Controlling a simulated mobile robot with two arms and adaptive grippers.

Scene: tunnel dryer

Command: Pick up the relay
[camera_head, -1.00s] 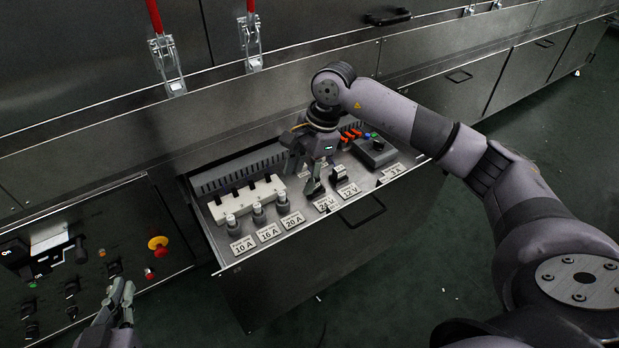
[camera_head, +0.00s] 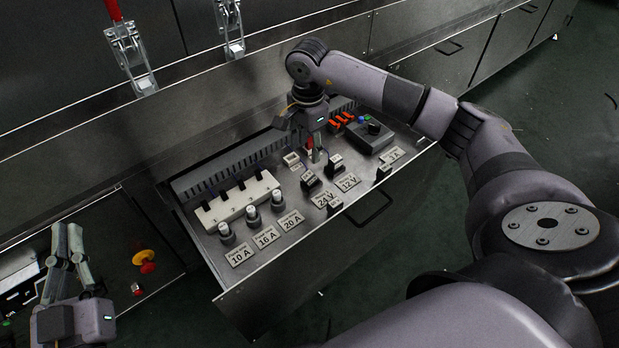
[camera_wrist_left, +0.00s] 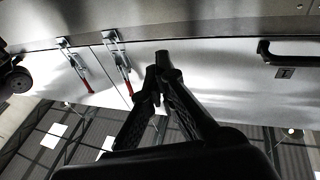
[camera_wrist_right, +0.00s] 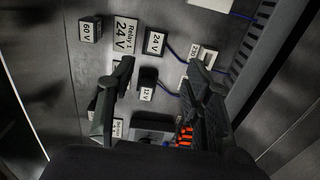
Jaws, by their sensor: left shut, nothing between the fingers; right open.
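My right gripper (camera_head: 300,140) is open and empty above the back of the open drawer. In the right wrist view its fingers (camera_wrist_right: 160,68) point towards a black relay marked 24 V (camera_wrist_right: 155,42); a dark block marked 12 V (camera_wrist_right: 147,82) lies between the fingers in the picture. In the head view one relay (camera_head: 310,182) stands behind the 24 V plate (camera_head: 325,198) and another (camera_head: 335,164) behind the 12 V plate (camera_head: 348,182). A cube marked 60 V (camera_wrist_right: 90,29) is on the drawer's front edge. My left gripper (camera_head: 68,242) is shut and empty at far left.
The drawer (camera_head: 215,265) also holds several fuses (camera_head: 250,215), a white block (camera_head: 236,198) with black switches, and a dark box with a knob (camera_head: 368,136). A control panel with a yellow-red knob (camera_head: 145,260) is at left. Metal cabinet walls stand behind.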

